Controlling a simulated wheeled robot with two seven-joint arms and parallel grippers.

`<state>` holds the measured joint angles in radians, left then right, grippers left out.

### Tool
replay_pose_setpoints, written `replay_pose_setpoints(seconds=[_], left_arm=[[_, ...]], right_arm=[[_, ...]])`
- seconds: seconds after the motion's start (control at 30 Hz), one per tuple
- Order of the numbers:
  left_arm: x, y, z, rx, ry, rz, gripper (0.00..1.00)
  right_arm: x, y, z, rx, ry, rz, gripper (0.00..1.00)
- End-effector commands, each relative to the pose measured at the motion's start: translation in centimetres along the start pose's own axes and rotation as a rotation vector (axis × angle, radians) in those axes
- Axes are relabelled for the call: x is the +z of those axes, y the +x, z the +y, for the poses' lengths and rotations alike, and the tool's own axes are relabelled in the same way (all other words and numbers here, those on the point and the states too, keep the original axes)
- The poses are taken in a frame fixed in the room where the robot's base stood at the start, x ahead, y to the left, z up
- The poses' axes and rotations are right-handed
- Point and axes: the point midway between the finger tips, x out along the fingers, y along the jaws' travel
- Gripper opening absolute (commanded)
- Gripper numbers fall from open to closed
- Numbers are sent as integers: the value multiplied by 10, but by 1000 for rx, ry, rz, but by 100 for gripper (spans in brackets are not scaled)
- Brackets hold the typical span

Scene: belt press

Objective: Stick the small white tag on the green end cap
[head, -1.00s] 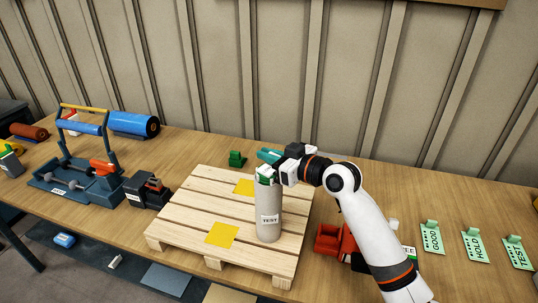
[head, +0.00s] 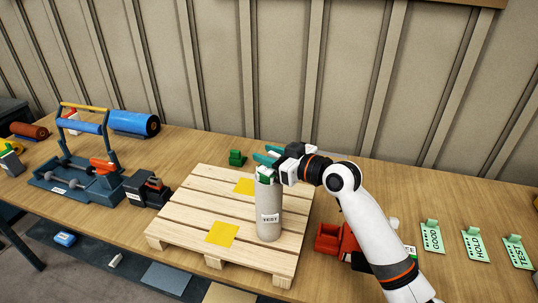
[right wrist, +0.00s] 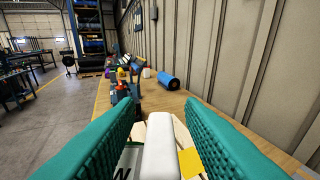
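In the right wrist view, the open fingers (right wrist: 160,125) stand on either side of a white upright piece (right wrist: 161,148), apparently the small white tag, with clear gaps. A white printed face showing a W (right wrist: 122,165) is beside it. I cannot tell whether the tag touches the cap. My left gripper is not in view.
The pallet (head: 190,205) carries yellow squares (head: 222,233). A red object (head: 328,238) lies right of it. Green cards GOOD (head: 432,236), HOLD (head: 475,243) and TEST (head: 517,252) stand farther right. A blue press (head: 80,185) and a dark device (head: 147,190) are left.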

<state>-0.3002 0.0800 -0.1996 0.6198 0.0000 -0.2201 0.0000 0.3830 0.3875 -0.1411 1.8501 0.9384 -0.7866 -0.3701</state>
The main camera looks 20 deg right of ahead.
Motion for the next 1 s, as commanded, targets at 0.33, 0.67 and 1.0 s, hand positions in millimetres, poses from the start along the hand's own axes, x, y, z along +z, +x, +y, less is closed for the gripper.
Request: replay_pose_setpoints(seconds=[0.33, 0.67, 1.0], left_arm=[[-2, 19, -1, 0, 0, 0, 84], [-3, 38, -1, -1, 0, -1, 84], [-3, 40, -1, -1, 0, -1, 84]], right_arm=[[-5, -46, -1, -3, -5, 2, 35], [-4, -107, -1, -1, -1, 3, 35], [0, -120, 0, 1, 1, 1, 35]])
